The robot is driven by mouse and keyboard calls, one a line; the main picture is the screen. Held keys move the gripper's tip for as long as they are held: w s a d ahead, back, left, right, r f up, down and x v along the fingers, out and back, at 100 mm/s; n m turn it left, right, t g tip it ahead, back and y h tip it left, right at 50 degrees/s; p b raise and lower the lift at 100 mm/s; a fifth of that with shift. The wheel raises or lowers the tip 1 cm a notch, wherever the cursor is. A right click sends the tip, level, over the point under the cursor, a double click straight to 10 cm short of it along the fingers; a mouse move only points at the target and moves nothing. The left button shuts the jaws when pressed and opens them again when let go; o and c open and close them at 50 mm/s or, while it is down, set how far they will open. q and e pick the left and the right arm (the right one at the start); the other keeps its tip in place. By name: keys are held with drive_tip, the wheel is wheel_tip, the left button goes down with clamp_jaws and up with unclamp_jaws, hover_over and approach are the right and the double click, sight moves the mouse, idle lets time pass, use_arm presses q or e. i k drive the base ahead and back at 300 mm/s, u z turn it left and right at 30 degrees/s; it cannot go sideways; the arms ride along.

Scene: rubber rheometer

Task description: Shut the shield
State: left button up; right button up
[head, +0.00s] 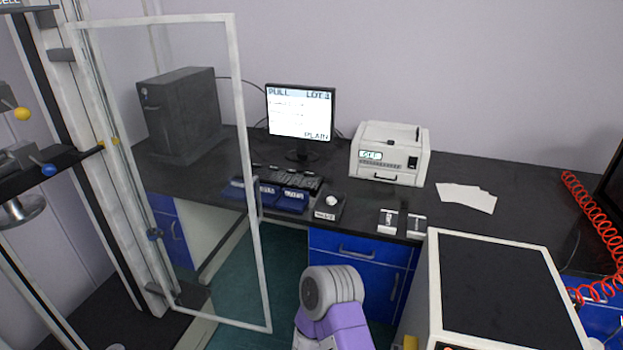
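The shield (246,140) is a clear panel in a white frame at the left of the head view. It is hinged along the machine's white upright (108,190) and stands swung open, its free edge out toward the middle of the picture. The machine (30,160) is cut off by the left edge. A purple and grey link of my own arm shows at the bottom middle, to the right of the shield's lower corner and apart from it in the picture. Neither of my grippers is in view.
A dark bench (380,200) behind carries a computer tower (182,112), a monitor (300,112), blue trays (285,201) and a white printer-like device (390,152). A white-edged cabinet (500,285) stands at lower right, near a red coiled cord (600,220). Green floor shows between shield and drawers.

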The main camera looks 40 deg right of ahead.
sight(228, 18)
drive_tip(key=z, duration=0.25)
drive_tip(key=i, duration=0.9)
drive_tip(key=u, duration=0.1)
